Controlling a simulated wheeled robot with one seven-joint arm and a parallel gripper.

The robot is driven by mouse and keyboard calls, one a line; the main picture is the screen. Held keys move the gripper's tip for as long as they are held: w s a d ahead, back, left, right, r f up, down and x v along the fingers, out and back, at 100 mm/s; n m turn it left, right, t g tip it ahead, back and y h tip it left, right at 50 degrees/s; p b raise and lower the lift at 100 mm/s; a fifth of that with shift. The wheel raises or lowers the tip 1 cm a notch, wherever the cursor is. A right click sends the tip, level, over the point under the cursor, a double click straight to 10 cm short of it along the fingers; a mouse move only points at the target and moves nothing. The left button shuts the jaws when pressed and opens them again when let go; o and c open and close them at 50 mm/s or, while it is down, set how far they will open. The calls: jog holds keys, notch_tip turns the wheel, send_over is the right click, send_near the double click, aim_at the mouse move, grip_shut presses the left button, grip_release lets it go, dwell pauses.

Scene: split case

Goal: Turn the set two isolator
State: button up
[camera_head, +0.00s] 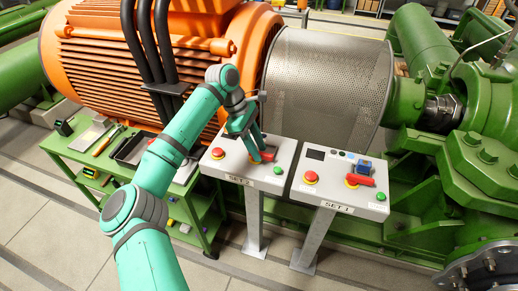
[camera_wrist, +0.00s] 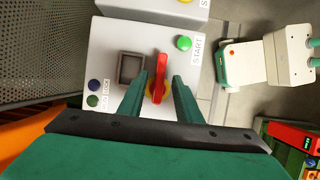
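The set two isolator is a red handle on a yellow disc on the grey SET 2 panel (camera_head: 238,180). In the wrist view the red handle (camera_wrist: 161,66) stands lengthwise up the picture. My gripper (camera_wrist: 162,76) is open, with one green finger on each side of the handle and a narrow gap showing on both sides. In the head view my gripper (camera_head: 257,151) reaches down to the panel and partly covers the red handle (camera_head: 267,157). Contact with the handle cannot be made out.
The SET 1 panel (camera_head: 339,198) stands close to the right, with its own red handle (camera_head: 360,180) and a blue block. A red button (camera_head: 217,153) and green START button (camera_wrist: 183,42) flank the handle. A green tool cart (camera_head: 87,159) stands left; the orange motor (camera_head: 150,50) is behind.

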jog(key=shift+s+d+f, duration=0.1)
jog(key=shift+d+f, duration=0.15)
jog(key=shift+f, duration=0.05)
jog(key=shift+d, duration=0.15)
grip_shut()
